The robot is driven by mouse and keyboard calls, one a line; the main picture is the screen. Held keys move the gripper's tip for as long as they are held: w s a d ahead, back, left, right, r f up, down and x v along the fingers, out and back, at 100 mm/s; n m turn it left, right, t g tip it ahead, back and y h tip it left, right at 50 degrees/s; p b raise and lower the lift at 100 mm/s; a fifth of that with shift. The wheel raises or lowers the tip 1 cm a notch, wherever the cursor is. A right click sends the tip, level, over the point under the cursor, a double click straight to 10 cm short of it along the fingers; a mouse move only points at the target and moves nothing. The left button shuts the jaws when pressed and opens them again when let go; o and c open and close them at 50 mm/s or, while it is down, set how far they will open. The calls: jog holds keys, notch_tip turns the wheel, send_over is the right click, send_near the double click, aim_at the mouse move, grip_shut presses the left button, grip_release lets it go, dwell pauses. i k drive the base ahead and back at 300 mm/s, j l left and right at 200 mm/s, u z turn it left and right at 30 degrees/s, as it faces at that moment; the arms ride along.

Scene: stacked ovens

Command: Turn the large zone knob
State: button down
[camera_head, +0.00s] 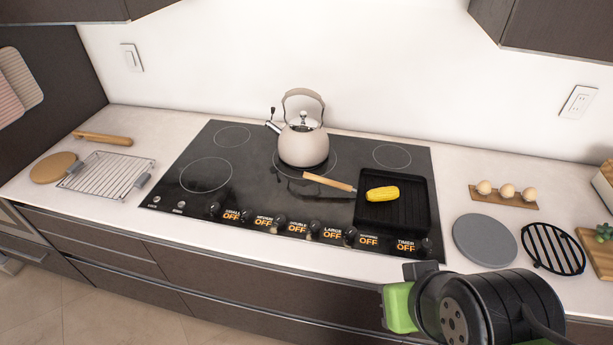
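The large zone knob (315,227) is a small black knob on the front edge of the black glass cooktop (255,155). An orange display reading LARGE OFF (332,234) is just to its right. My gripper (408,288), black with a green part, is at the lower right in front of the counter. It is apart from the knob, to its right and nearer to the camera. My wrist hides part of the gripper, and its finger opening cannot be made out.
Similar knobs and OFF displays line the cooktop front. A beige kettle (303,146) stands behind; a black grill pan (398,214) holds yellow corn (382,193). A grey disc (485,239), black trivet (552,248) and egg holder (503,196) sit right. A wire rack (105,174) lies left.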

aim_at(315, 225)
jog(key=i+j+u, duration=0.1)
jog(key=u, duration=0.3)
jog(key=i+j+u, duration=0.1)
jog(key=u, duration=0.3)
jog(key=i+u, duration=0.15)
jog(key=u, duration=0.25)
